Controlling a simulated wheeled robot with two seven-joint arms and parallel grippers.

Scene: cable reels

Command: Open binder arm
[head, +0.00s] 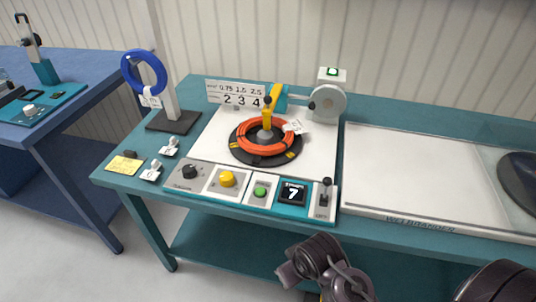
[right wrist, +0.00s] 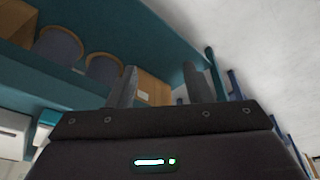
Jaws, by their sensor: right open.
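The binder (head: 326,103), with a round grey drum, stands at the back right of the white work plate. In the head view my right arm is at the bottom, in front of the bench and well away from the binder. My left gripper is out of view.
A front panel has a black knob, a yellow button (head: 227,179), a green button (head: 260,192), a display reading 7 (head: 293,192) and a lever (head: 325,191). A blue coil (head: 129,66) hangs on a stand at left. A white surface (head: 410,165) lies right.

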